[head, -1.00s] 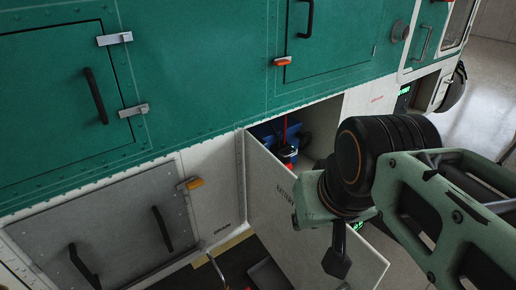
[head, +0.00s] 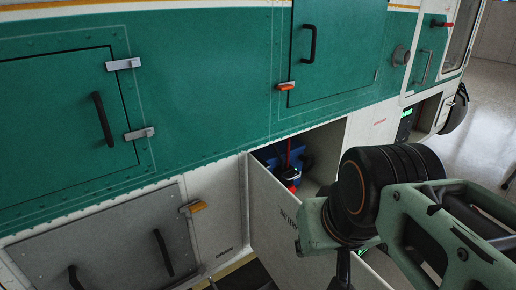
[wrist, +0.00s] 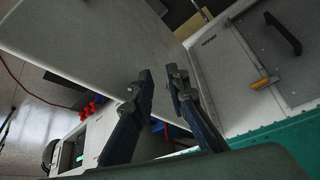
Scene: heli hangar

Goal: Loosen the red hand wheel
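I cannot clearly make out a red hand wheel. Small red parts sit on and near a blue unit (head: 284,172) in the open compartment; they are too small to identify. The blue unit shows only in part behind my fingers in the wrist view (wrist: 177,131). A lobed red thing (wrist: 89,107) also shows left of my fingers, beside a dark box. My gripper (wrist: 160,79) is open and empty, in front of the pale open door (wrist: 85,40). In the head view my arm hides most of the gripper.
The open compartment door (head: 272,222) stands out from the vehicle, between my arm and the compartment. A grey panel with black handles (head: 110,245) and an orange latch (head: 193,207) lies left. The green body (head: 200,90) is above. Open floor (head: 485,120) lies right.

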